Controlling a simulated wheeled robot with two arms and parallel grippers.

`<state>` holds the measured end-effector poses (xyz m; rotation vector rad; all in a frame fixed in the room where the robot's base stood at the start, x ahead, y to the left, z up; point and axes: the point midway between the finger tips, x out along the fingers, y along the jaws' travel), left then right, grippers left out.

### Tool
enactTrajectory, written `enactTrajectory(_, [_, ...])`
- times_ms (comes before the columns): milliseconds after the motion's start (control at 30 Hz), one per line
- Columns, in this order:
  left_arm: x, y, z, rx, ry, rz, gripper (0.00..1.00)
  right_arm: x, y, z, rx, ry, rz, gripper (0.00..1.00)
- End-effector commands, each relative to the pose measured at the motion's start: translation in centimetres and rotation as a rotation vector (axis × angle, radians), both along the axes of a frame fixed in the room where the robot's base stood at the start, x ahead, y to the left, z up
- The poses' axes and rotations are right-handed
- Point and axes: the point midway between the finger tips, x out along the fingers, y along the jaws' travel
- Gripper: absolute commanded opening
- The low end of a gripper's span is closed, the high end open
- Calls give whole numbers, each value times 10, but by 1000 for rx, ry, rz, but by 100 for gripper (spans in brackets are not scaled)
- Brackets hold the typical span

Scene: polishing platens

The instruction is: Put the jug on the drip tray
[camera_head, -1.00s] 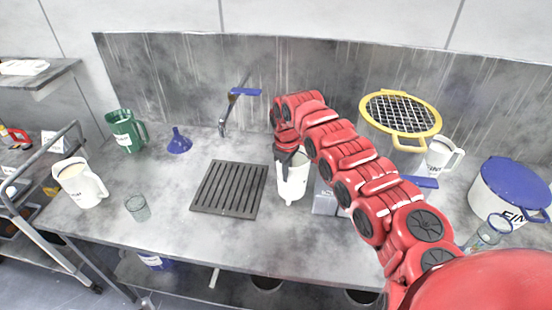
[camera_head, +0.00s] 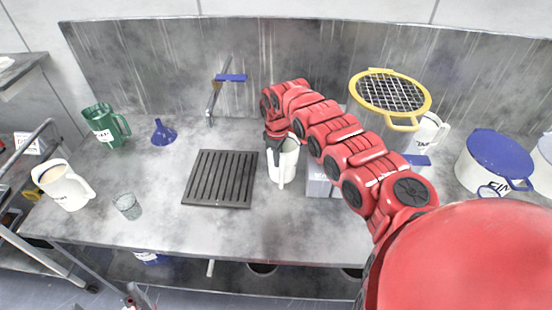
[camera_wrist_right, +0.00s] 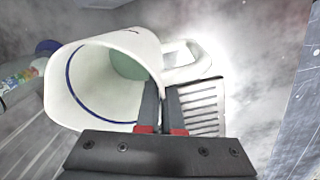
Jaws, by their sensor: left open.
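The white jug (camera_head: 287,160) is just right of the dark slatted drip tray (camera_head: 205,178), beside it and not over it. Its handle points to the front. My right gripper (camera_head: 276,146) reaches down onto the jug's left rim. In the right wrist view the fingers (camera_wrist_right: 163,105) are shut on the wall of the jug (camera_wrist_right: 95,85), next to its handle, with slats of the tray (camera_wrist_right: 203,105) behind. I cannot tell whether the jug's base touches the table. My left gripper (camera_head: 136,299) shows only partly at the bottom edge, open and away from the jug.
A glass (camera_head: 127,206), another white jug (camera_head: 63,185), a green jug (camera_head: 106,127) and a blue funnel (camera_head: 163,133) stand left of the tray. A tap (camera_head: 213,100) rises behind it. A grey box (camera_head: 318,182) is close right of the held jug.

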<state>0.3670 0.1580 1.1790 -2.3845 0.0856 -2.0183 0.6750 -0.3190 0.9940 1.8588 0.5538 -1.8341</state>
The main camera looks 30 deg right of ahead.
Motion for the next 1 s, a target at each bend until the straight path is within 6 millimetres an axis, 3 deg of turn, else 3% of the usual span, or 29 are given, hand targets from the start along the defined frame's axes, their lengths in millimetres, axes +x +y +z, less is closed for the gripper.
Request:
enactTrajectory(100, [0,0,-2,0,0,0,100,0,0,-3,0,0,-1,0])
enactTrajectory(300, [0,0,-1,0,0,0,100,0,0,-2,0,0,0,33])
enactTrajectory(667, [0,0,-2,0,0,0,100,1,0,4,0,-3,-1,33])
enactTrajectory(767, [0,0,-8,0,0,0,100,1,-1,17,0,-4,-2,33])
enactTrajectory(1000, [0,0,-28,0,0,0,100,1,3,70,-1,-8,0,33])
